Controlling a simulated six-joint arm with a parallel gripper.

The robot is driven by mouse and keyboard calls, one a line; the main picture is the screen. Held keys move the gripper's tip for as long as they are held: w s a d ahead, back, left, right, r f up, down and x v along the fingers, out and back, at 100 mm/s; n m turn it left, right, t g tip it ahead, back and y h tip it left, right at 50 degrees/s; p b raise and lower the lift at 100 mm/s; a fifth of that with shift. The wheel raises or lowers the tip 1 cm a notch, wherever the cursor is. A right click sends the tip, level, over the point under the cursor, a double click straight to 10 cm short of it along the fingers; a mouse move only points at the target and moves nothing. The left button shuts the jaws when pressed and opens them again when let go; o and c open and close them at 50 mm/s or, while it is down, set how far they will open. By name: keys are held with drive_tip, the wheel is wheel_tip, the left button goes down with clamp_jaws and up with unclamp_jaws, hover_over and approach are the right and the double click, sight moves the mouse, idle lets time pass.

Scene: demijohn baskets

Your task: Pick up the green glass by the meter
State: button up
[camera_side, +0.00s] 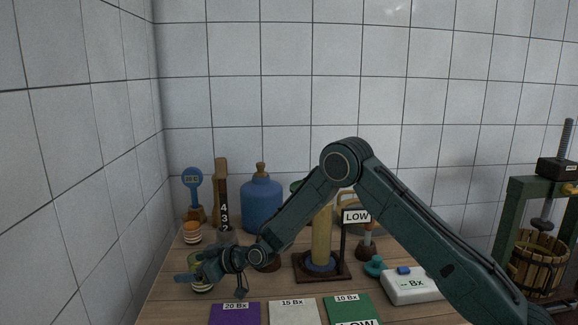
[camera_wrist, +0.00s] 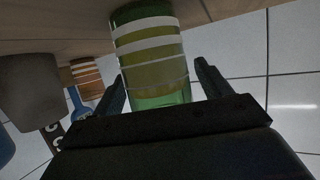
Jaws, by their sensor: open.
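The green glass (camera_wrist: 150,55) has pale bands and yellow-green contents. In the wrist view it stands between the two fingers of my gripper (camera_wrist: 160,85). The fingers are apart, with a visible space on the right; touch on the left is unclear. In the side view my gripper (camera_side: 190,279) is at the left front of the table, with the green glass (camera_side: 201,289) partly hidden behind it.
A glass with orange contents (camera_side: 192,233) stands behind, near a blue round-headed gauge (camera_side: 193,179) and a blue demijohn (camera_side: 262,205). Purple (camera_side: 235,314), white (camera_side: 293,313) and green (camera_side: 346,307) cards lie at the front.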

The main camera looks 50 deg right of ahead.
drive_tip(key=c, duration=1.3)
drive_tip(key=shift+o, duration=0.2)
drive_tip(key=shift+r, duration=0.1)
drive_tip(key=shift+r, duration=0.2)
wheel_tip(320, 180, up, 19)
drive_tip(key=shift+r, duration=0.2)
idle(1.1)
drive_tip(key=shift+r, duration=0.1)
idle(0.7)
